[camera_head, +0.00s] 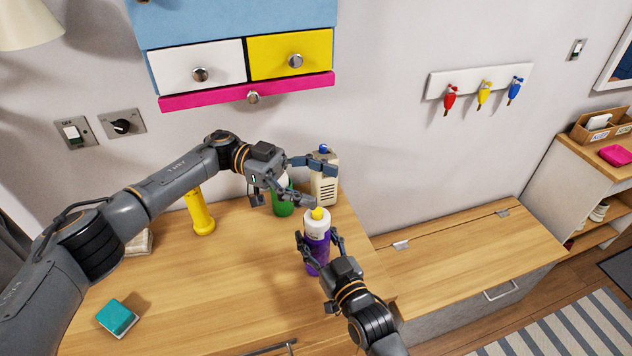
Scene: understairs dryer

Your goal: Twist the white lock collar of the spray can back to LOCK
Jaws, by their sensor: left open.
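The spray can (317,254) is purple, with a white lock collar (317,228) and a yellow nozzle (319,213) on top. It stands upright on the wooden counter. My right gripper (319,243) has one finger on each side of the can's upper body, below the collar, and looks shut on it. My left gripper (320,182) is open and empty, above and behind the can's top, with its fingers apart from the collar. Any LOCK marking on the collar is too small to read.
A green container (283,204) and a cream bottle with a blue top (325,187) stand behind, partly hidden by my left gripper. A yellow flashlight-like object (199,212) and a teal sponge (117,318) are farther left. The counter's (220,290) front middle is clear.

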